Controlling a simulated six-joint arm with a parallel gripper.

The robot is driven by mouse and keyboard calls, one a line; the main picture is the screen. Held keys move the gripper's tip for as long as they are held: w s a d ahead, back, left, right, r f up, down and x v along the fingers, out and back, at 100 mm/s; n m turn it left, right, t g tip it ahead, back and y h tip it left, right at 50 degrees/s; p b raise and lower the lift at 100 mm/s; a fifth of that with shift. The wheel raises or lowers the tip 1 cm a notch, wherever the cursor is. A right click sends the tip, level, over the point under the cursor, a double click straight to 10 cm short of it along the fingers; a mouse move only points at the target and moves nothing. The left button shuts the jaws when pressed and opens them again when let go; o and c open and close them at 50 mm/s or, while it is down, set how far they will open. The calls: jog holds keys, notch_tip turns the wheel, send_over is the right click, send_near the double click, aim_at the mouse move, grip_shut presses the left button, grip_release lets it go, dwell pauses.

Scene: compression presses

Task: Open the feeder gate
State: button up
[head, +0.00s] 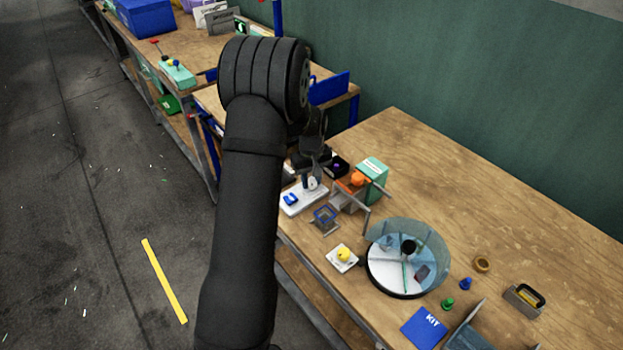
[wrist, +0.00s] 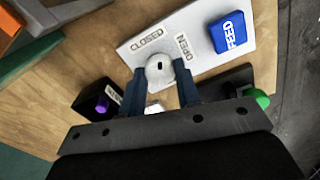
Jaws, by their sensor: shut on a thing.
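The feeder panel is a white plate (head: 303,203) on the near-left part of the table, also seen in the wrist view (wrist: 215,57). It carries the printed words CLOSED and OPEN, a blue FEED button (wrist: 227,33) and a round silver knob (wrist: 160,67). My gripper (wrist: 158,72) is shut on the knob, with one dark finger on each side. A small dark mark shows on the knob's face; which word it points to is unclear. In the head view my gripper (head: 312,172) reaches down over the panel, with my arm hiding part of the area.
A teal box (head: 373,172) and a grey stand with an orange top (head: 352,186) are close right of the panel. A clear round bowl (head: 408,258) and a yellow button (head: 343,255) are nearer. A black box with a purple button (wrist: 99,103) is beside my gripper.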

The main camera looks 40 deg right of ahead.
aim_at(312, 182)
jog(key=m, duration=1.1)
jog(key=shift+m, duration=0.4)
dwell(0.3)
jog(key=o, duration=1)
jog(key=shift+r, duration=0.1)
notch_tip(312, 182, up, 17)
jog(key=shift+r, duration=0.15)
notch_tip(312, 182, down, 18)
jog(key=shift+r, duration=0.25)
